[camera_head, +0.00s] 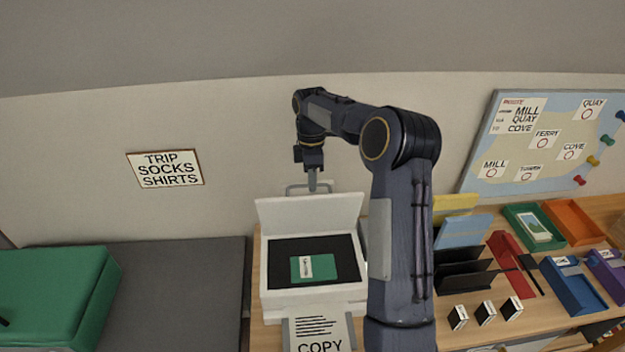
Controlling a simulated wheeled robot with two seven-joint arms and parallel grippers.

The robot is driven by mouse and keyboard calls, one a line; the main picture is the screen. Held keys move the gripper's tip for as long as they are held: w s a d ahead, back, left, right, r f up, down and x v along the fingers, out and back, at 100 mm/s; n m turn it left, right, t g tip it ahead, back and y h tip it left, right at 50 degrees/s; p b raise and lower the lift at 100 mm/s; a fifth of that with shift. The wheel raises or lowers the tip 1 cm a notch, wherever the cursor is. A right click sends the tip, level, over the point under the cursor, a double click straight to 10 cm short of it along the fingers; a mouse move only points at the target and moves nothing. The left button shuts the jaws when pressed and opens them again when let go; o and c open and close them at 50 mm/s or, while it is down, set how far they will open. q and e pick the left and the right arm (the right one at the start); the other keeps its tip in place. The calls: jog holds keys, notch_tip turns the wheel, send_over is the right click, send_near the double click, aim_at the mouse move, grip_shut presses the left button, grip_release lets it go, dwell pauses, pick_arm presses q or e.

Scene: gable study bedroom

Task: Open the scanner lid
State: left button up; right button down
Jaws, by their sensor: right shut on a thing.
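The white scanner (275,302) stands on the wooden desk. Its white lid (308,222) is raised and leans back, showing the black bed (280,253). A green card or booklet (328,266) with a white label lies on the bed. A grey handle (297,188) shows at the lid's top edge. My right gripper (312,185) points down at this handle and is shut on it; the fingertips are small in view. My right arm crosses in front of the scanner's right side and hides part of it. My left gripper is not in view.
A sheet reading COPY (318,335) lies in front of the scanner. To the right are a black file rack (462,275), coloured trays (575,222) and several small boxes (485,312). A green case (50,290) lies on the grey surface at left. The wall is close behind.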

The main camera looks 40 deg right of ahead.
jog(key=shift+s+f, duration=0.15)
jog(key=shift+f, duration=0.4)
jog(key=c, duration=1.8)
grip_release()
jog(key=shift+o, duration=1.4)
jog(key=shift+w+d, duration=0.1)
jog(key=shift+w, duration=0.1)
jog(key=shift+r, duration=0.45)
notch_tip(320, 180, up, 2)
jog(key=shift+r+b, duration=0.25)
jog(key=shift+b, duration=0.1)
jog(key=s+a+r+b, duration=0.5)
jog(key=s+a+r, duration=0.3)
jog(key=s+r, duration=0.2)
jog(key=shift+s+a, duration=0.15)
jog(key=shift+s, duration=0.55)
